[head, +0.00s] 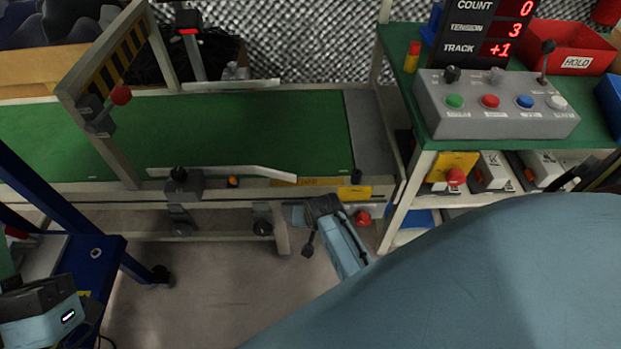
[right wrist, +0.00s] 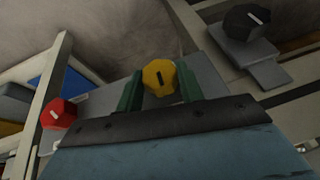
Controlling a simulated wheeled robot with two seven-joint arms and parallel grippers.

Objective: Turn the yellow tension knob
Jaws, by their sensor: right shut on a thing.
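The yellow tension knob (right wrist: 158,77) shows in the right wrist view, with a short dark mark on its face. My right gripper (right wrist: 158,90) is shut on it, one green finger on each side. In the head view my right gripper (head: 300,214) is below the conveyor's front rail, and the knob is hidden there. The display (head: 483,30) reads COUNT 0, TENSION 3 and TRACK +1. Part of my left gripper (head: 40,310) shows at the lower left of the head view; its fingers cannot be made out.
A red knob (right wrist: 58,115) and a black knob (right wrist: 245,22) flank the yellow one. The green conveyor belt (head: 240,130) is empty. A grey button box (head: 495,122) stands on the shelf at right. A blue frame (head: 97,255) stands at left. My blue arm covers the lower right.

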